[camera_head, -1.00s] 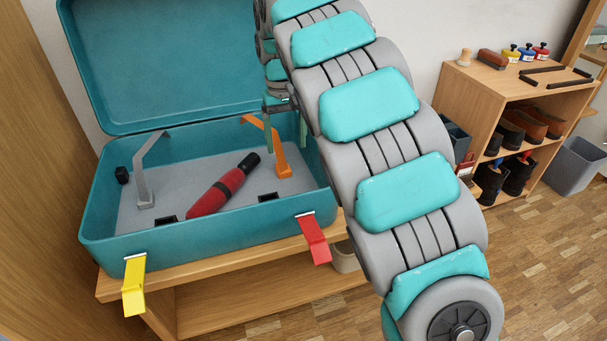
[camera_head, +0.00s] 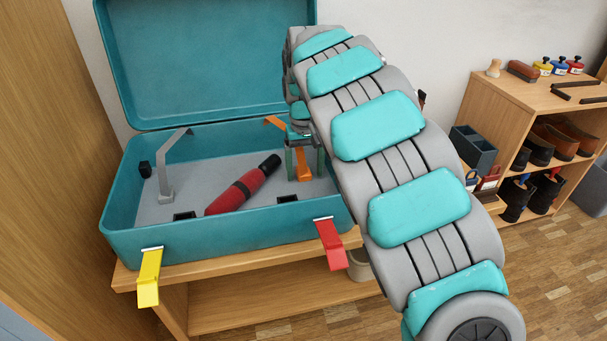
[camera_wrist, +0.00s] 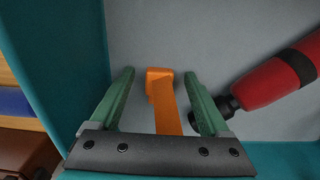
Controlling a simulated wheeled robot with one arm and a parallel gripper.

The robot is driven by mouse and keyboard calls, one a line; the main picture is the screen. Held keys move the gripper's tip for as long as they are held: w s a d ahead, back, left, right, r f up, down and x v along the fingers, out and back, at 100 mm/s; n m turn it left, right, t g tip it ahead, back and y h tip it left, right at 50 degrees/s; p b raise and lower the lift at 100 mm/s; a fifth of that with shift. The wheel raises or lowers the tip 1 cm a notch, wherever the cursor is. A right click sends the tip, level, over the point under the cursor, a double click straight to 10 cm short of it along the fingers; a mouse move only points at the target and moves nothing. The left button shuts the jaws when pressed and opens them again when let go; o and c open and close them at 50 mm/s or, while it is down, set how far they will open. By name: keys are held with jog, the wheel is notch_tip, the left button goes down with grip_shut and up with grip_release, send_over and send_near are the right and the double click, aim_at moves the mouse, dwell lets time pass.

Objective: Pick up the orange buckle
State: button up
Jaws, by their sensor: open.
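The orange buckle (camera_head: 303,164) stands inside the open teal case (camera_head: 120,215), near its right end. It also shows in the wrist view (camera_wrist: 165,100), lying between the two green fingers. My gripper (camera_head: 304,172) points down into the case; in the wrist view my gripper (camera_wrist: 160,85) is open, with a finger on each side of the buckle and a visible gap to both. Part of the buckle is hidden behind my gripper in the head view and by the dark palm bar in the wrist view.
A red and black cylinder (camera_head: 240,190) lies left of the buckle, its black end close to the right finger in the wrist view. A grey buckle (camera_head: 168,170) stands further left. Yellow (camera_head: 149,277) and red (camera_head: 331,243) latches hang on the case front. A shelf (camera_head: 500,105) stands right.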

jog(key=shift+f, duration=0.35)
grip_shut()
dwell(0.4)
